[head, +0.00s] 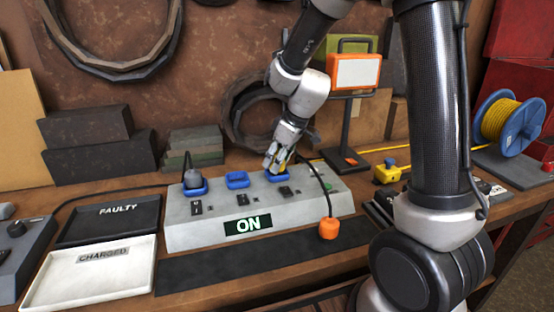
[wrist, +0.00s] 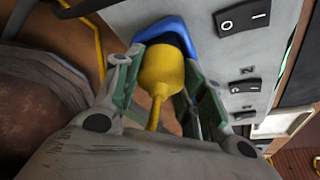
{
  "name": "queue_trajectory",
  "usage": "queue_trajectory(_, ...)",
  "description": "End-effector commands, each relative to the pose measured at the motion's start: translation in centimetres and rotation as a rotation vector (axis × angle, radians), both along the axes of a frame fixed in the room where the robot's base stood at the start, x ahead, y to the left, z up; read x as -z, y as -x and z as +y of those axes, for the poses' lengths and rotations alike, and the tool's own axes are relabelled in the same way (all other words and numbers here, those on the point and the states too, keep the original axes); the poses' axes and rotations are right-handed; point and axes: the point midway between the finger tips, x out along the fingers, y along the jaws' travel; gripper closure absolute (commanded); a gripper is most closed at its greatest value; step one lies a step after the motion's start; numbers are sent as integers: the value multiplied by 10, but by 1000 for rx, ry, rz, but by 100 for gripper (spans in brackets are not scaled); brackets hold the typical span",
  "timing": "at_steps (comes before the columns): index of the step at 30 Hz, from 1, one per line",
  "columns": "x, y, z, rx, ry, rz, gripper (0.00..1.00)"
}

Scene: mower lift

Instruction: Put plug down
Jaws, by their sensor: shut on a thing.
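My gripper (head: 276,163) is above the right end of the grey power strip (head: 285,223). In the wrist view its fingers (wrist: 165,85) are shut around a yellow plug (wrist: 161,70) with a yellow cord trailing toward the palm. The plug's far end is at a blue-rimmed socket (wrist: 172,25); I cannot tell how deep it sits. In the head view this right socket (head: 275,178) is partly hidden by the fingers. The middle blue socket (head: 237,180) is empty. The left one holds a dark grey plug (head: 193,180).
FAULTY (head: 110,220) and CHARGED (head: 90,275) trays lie left, both empty. An orange-framed lamp (head: 355,70) stands behind; a yellow cord reel (head: 505,120) stands right.

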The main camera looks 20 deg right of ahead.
Motion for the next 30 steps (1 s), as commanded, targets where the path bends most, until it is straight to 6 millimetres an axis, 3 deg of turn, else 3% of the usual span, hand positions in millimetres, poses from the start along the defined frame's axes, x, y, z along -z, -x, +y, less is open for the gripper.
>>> queue_trajectory(6, 6, 0, 0, 2, -1, 1, 86)
queue_trajectory(7, 6, 0, 0, 1, -1, 0, 54)
queue_trajectory(10, 6, 0, 0, 1, 0, 0, 38)
queue_trajectory(22, -1, 0, 0, -1, 0, -2, 38)
queue_trajectory(30, -52, 14, -15, 0, 0, -7, 38)
